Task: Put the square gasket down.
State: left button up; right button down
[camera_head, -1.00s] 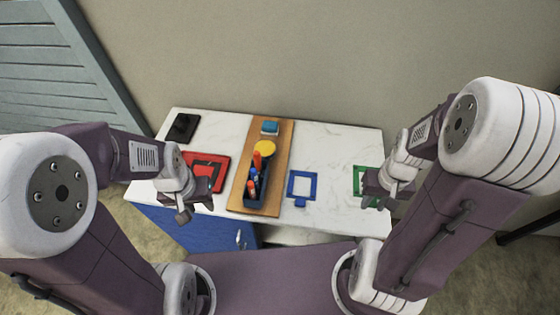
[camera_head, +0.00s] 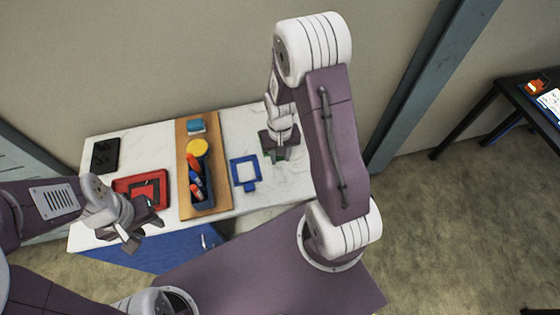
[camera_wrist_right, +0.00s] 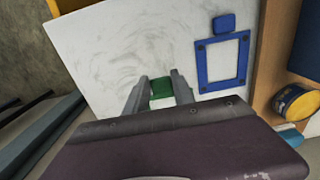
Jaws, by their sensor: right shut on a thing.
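My right gripper (camera_head: 284,152) is over the right part of the white tabletop. In the right wrist view its two fingers (camera_wrist_right: 157,90) are shut on a green piece (camera_wrist_right: 161,88). Only part of this piece shows, as the gripper covers the rest, so I cannot tell its full shape or whether it touches the table. A blue square frame (camera_head: 246,171) with a small tab lies flat to the left of it; it also shows in the right wrist view (camera_wrist_right: 202,72). My left gripper (camera_head: 143,233) is empty at the table's front left, its fingers apart.
A wooden board (camera_head: 185,127) bears a dark tray (camera_head: 203,203) of red and blue items, a yellow round thing (camera_head: 197,148) and a blue block (camera_head: 196,125). A red frame (camera_head: 126,187) and a black block (camera_head: 105,155) lie left. Bare marble (camera_head: 236,121) lies behind the blue frame.

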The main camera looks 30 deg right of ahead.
aim_at(280, 160)
notch_tip(280, 160, down, 4)
jog(key=shift+r, duration=0.2)
jog(key=shift+f, duration=0.25)
jog(key=shift+f, duration=0.2)
jog(key=c, duration=1.1)
grip_release()
jog(key=shift+r, duration=0.1)
jog(key=shift+o, duration=0.2)
